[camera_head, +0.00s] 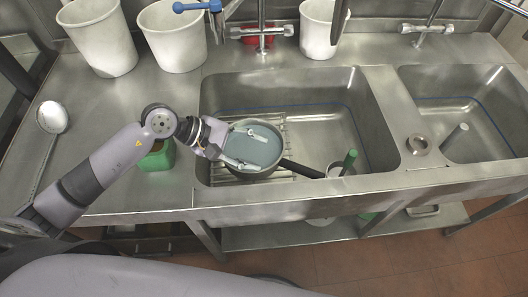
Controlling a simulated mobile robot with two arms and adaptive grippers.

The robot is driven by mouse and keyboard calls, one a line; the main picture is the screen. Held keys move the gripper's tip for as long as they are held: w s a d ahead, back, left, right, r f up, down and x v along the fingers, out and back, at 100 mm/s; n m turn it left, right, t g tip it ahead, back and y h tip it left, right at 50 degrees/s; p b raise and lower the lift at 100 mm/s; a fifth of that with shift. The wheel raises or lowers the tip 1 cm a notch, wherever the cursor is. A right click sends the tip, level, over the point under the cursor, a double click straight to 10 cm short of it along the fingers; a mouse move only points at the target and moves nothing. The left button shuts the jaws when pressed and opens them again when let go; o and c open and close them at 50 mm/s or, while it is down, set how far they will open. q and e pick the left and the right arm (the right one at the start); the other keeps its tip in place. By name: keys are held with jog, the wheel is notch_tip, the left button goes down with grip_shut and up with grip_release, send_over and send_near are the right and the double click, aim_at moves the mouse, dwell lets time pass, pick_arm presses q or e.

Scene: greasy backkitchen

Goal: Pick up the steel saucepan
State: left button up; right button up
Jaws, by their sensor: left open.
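The steel saucepan (266,154) sits in the left sink basin (340,110), at its front left, on or just above a wire rack (222,172). Its inside looks flat blue-grey, and its dark handle (303,170) points right and slightly toward the front. My left gripper (250,149) comes in from the left over the pan's left side. Its fingers are spread over the pan's opening, with nothing seen between them. I cannot tell whether they touch the pan. My right gripper is not in view.
A cup with a green-handled tool (348,161) stands right of the pan handle. A green container (158,157) is beneath my left arm. White buckets (175,37) and a red-based tap (262,36) line the back. A ladle (52,118) lies at left. The right basin (470,110) is mostly empty.

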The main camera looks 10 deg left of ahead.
pick_arm(q)
jog(key=p, duration=0.2)
send_near(297, 168)
jog(key=x, duration=0.5)
jog(key=shift+w+d+r, duration=0.1)
jog(key=shift+w+d, duration=0.15)
jog(key=shift+w, duration=0.05)
jog(key=x, duration=0.2)
jog(key=p+x, duration=0.1)
jog(key=x, duration=0.2)
jog(key=shift+s+f+p, duration=0.2)
jog(key=shift+f+p, duration=0.1)
jog(key=shift+f, duration=0.05)
jog(key=shift+w+d+f, duration=0.15)
jog(key=shift+d+f, duration=0.15)
jog(key=shift+f, duration=0.05)
jog(key=shift+c, duration=0.6)
grip_shut()
jog(key=shift+w+r, duration=0.1)
jog(key=shift+r, duration=0.1)
